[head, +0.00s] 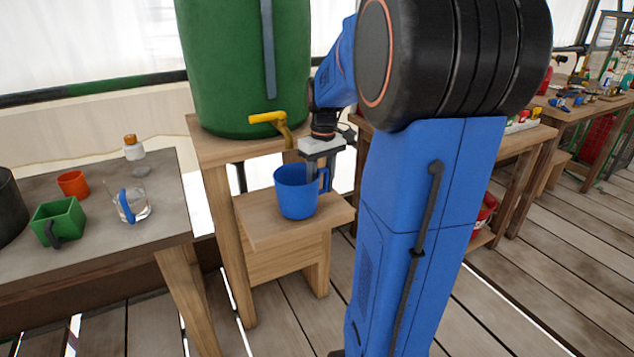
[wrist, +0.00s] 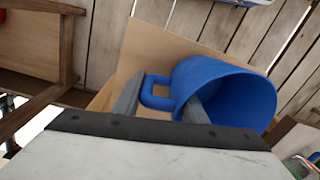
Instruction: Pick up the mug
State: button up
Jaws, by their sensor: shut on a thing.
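A blue mug (head: 297,191) is upright at the low wooden shelf (head: 262,232) under the yellow tap (head: 268,118) of a green barrel (head: 228,60). I cannot tell whether its base touches the shelf. My gripper (head: 318,168) reaches down at the mug's right side, by its handle. In the wrist view the blue mug (wrist: 222,90) shows its open mouth, and my gripper (wrist: 165,105) has one finger outside by the handle and the other at the mug's near wall. It is shut on the mug; the exact contact is partly hidden.
The barrel stands on a wooden stand (head: 200,150) above the shelf, with its tap close to my gripper. A table (head: 90,255) at left holds a green square cup (head: 58,220), an orange cup (head: 73,184), a clear jug (head: 133,205) and a small bottle (head: 133,148). Workbenches stand at right.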

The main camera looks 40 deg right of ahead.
jog(key=s+a, duration=0.3)
jog(key=s, duration=1.1)
jog(key=shift+s+a, duration=0.2)
dwell(0.3)
jog(key=shift+s, duration=0.15)
